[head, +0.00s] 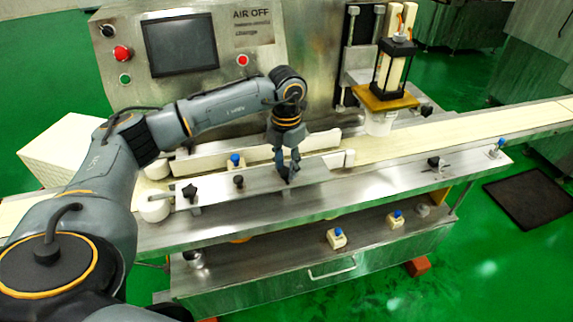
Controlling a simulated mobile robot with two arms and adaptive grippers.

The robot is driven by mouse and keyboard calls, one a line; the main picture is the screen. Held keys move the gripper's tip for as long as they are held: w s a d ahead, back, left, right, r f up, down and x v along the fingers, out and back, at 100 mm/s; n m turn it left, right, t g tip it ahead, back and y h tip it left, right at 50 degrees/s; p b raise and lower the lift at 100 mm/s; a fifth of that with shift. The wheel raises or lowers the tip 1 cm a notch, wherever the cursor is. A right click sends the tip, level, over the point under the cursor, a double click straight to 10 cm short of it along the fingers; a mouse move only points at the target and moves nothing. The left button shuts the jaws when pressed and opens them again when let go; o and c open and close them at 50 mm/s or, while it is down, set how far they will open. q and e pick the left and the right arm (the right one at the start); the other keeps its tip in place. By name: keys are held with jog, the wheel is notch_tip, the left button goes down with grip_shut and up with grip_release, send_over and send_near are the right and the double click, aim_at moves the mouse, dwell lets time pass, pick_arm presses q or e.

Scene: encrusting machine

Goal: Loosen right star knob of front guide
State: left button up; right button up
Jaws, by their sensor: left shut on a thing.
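The front guide (262,182) is a metal plate assembly along the near side of the conveyor. Black knobs stand on it, one at its left end (190,193) and another near its middle (238,181). My left gripper (288,174) points down at the right part of the guide. Its fingers are shut around the right star knob, which is mostly hidden by them. My right gripper is not in view.
A control panel with a dark screen (181,45) and a red button (122,53) stands behind. A depositor (393,65) over a white cup (379,123) is right of my arm. Blue-topped sensors (337,238) sit on the lower shelf.

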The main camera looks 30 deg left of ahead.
pick_arm(q)
jog(key=n, duration=0.4)
jog(key=shift+a+n, duration=0.1)
jog(key=shift+n, duration=0.2)
jog(key=n, duration=0.4)
jog(key=shift+n, duration=0.3)
jog(key=n+p, duration=0.1)
jog(key=n, duration=0.3)
jog(key=shift+a+r+n, duration=0.1)
jog(key=shift+n, duration=0.2)
jog(key=shift+s+n+p, duration=0.1)
jog(key=shift+n+p, duration=0.4)
jog(key=shift+n, duration=1.6)
jog(key=o, duration=1.1)
jog(key=shift+o, duration=0.2)
